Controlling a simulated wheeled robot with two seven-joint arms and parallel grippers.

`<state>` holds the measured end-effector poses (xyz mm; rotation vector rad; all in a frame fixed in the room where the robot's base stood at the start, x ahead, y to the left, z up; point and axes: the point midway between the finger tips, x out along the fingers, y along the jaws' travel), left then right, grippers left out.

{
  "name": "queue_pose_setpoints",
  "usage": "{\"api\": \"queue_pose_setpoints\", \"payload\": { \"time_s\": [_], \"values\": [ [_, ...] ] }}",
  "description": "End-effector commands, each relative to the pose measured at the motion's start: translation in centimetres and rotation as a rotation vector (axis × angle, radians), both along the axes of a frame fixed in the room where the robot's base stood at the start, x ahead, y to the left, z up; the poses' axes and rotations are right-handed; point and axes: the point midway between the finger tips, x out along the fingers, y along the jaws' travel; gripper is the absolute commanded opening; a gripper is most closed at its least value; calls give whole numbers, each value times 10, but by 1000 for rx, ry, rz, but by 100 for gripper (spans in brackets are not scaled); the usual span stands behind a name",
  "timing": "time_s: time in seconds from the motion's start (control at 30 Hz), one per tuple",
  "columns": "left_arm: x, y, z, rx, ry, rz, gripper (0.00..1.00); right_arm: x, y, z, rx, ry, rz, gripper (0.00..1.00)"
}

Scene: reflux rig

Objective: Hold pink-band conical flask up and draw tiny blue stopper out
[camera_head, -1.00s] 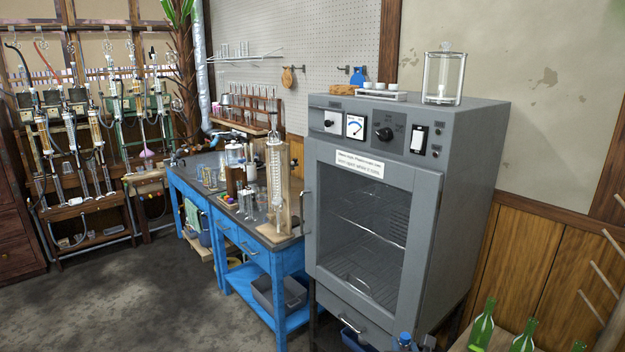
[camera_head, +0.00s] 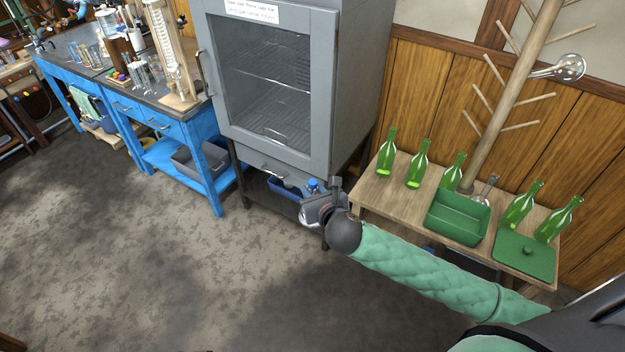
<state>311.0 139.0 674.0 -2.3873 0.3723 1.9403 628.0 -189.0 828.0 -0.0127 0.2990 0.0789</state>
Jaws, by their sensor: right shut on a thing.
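My right gripper (camera_head: 322,200) is in the head view, low in front of the grey oven's right side, its green-sleeved arm reaching in from the lower right. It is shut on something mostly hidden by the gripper. A small blue top (camera_head: 313,186) shows just above the jaws; it looks like the blue stopper of the conical flask. The flask's body and pink band cannot be made out. My left gripper is not in view.
The grey oven (camera_head: 350,90) stands behind the gripper. The blue bench (camera_head: 205,150) is left. Floor in front is clear.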

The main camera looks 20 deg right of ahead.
Motion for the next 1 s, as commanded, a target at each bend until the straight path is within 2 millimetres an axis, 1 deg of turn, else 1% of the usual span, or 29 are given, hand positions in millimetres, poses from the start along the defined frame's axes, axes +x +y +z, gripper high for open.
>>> {"api": "queue_pose_setpoints", "payload": {
  "time_s": [0.03,0.3,1.0],
  "values": [
    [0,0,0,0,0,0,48,5,5,2,-1,-2,26,0],
    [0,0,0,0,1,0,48,24,35,5,-1,-2,160,0],
    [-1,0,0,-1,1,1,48,64,98,12,0,-1,450,0]
  ]
}}
